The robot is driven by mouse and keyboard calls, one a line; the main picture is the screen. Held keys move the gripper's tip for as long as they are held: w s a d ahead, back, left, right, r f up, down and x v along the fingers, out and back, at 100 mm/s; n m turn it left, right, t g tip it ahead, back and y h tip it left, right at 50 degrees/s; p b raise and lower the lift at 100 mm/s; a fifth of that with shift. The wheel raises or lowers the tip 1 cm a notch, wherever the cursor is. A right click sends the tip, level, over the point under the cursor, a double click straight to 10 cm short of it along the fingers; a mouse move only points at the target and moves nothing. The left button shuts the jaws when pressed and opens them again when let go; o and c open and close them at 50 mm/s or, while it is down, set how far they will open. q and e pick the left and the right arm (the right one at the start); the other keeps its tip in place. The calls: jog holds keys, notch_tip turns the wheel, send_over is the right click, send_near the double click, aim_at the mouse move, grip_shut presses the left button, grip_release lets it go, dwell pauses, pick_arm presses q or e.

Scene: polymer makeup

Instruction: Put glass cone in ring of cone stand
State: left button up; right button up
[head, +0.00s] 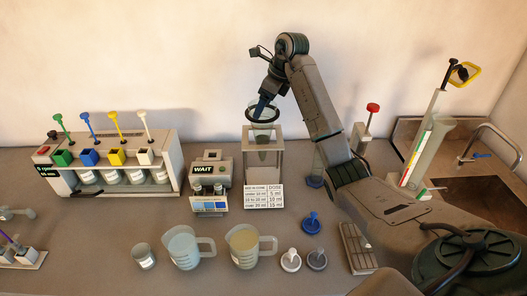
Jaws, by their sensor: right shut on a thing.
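The glass cone (263,134), a clear funnel shape with a wide top, is upright at the cone stand (280,162), a grey frame at the back centre. Its lower part shows between the stand's posts. I cannot tell whether it rests in the ring or is only held there. My right gripper (262,108) reaches down from above and is shut on the glass cone at its top. The gripper's dark parts and the cone's rim overlap, so the exact contact is hidden. My left gripper is not visible.
A dispenser with coloured scoops (115,160) stands back left, beside a WAIT device (208,166). Two jugs (182,247) (243,245) and a small beaker (144,257) stand in front. A dose card (263,196) is before the stand. A sink (460,195) is at right.

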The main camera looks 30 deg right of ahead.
jog(key=p, duration=0.2)
send_over(262, 136)
jog(key=w+d, duration=0.2)
notch_tip(262, 136, down, 4)
jog(key=f, duration=0.1)
notch_tip(262, 136, down, 3)
jog(key=shift+f+p, duration=0.15)
jog(key=shift+p, duration=0.4)
jog(key=shift+f, duration=0.2)
jog(key=o, duration=1.5)
jog(key=shift+r, duration=0.1)
jog(key=shift+r, duration=0.1)
